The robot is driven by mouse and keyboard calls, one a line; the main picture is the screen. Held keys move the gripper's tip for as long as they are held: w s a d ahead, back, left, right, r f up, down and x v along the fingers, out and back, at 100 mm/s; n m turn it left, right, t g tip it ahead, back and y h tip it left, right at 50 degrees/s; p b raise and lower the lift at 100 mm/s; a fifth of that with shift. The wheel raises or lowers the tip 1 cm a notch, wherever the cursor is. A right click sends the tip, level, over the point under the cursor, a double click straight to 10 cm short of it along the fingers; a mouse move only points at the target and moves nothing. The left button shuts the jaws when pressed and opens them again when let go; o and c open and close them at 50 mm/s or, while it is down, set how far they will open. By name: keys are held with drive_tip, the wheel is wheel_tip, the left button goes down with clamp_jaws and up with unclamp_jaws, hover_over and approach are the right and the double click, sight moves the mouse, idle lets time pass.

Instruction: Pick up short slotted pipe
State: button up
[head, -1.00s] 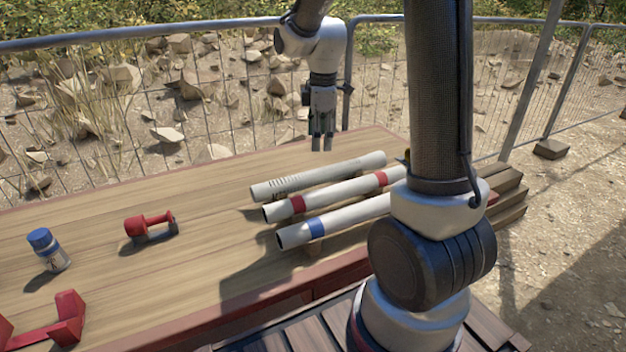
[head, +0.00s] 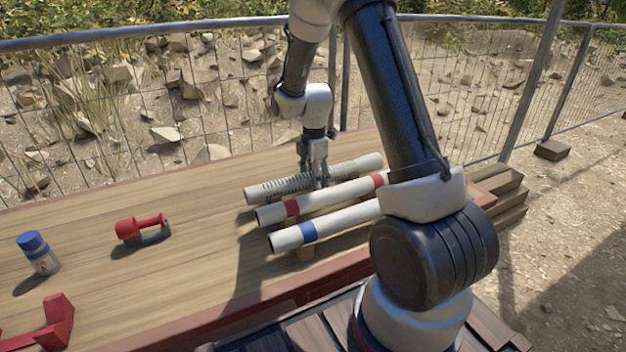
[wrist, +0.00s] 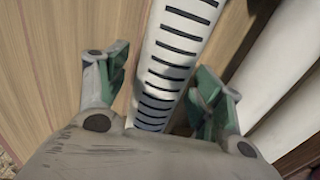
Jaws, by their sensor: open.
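The short slotted pipe (head: 280,188) is white with a row of dark slots. It lies at the back of three pipes on the wooden table in the head view. My gripper (head: 318,180) is down at this pipe, near its middle. In the wrist view the slotted pipe (wrist: 172,62) runs between the two green-padded fingers of my gripper (wrist: 158,95). The fingers are open, one on each side, with a gap on the left; whether the right finger touches the pipe I cannot tell.
A red-banded pipe (head: 330,196) and a blue-banded pipe (head: 340,221) lie close in front. A red tool (head: 140,226), a blue-capped bottle (head: 40,254) and a red bracket (head: 58,318) sit to the left.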

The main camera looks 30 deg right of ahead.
drive_tip(key=c, duration=1.3)
